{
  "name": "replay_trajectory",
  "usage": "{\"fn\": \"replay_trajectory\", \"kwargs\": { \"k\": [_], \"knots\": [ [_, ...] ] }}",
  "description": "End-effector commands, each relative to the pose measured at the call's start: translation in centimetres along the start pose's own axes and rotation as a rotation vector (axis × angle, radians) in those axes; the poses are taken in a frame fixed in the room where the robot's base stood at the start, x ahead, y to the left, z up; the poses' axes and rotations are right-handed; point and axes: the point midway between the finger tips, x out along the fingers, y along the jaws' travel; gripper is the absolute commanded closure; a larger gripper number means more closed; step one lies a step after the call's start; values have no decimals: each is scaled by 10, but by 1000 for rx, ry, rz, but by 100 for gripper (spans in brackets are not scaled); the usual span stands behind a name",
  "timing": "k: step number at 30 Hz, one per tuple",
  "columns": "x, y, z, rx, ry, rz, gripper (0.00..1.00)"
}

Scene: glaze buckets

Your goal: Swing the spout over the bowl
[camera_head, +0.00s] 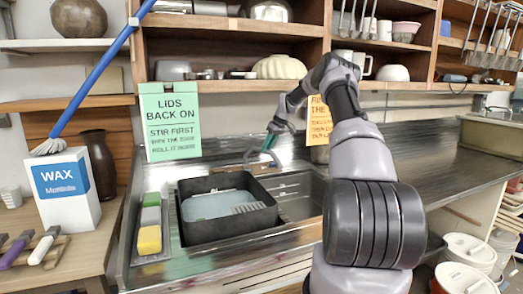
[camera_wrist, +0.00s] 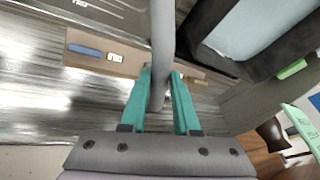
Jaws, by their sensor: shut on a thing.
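The grey metal spout (camera_head: 262,153) arches behind the sink, near the back right corner of a black square tub (camera_head: 228,228). The tub sits in the sink and holds something pale blue-grey. My gripper (camera_head: 271,142) reaches the spout from above. In the wrist view, the teal fingers of my gripper (camera_wrist: 161,88) close around the spout (camera_wrist: 161,35), one on each side. There the tub (camera_wrist: 205,58) lies to the right of the spout. I cannot tell which thing is the task's bowl, or exactly where the spout's outlet points.
A ribbed drainer area (camera_head: 298,190) lies right of the tub. A tray with sponges (camera_head: 150,230) stands on the left. A green sign (camera_head: 170,122) and an orange sign (camera_head: 319,122) hang behind. The steel counter (camera_head: 425,160) at right is largely clear.

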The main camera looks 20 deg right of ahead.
Motion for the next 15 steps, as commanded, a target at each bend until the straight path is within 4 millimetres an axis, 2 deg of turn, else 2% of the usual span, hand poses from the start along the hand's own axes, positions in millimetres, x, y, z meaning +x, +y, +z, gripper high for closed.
{"fn": "replay_trajectory", "kwargs": {
  "k": [6, 15],
  "knots": [
    [-2, 15, -3, -96, -19, -39, 100],
    [-3, 22, -5, -152, -32, -61, 100]
  ]
}}
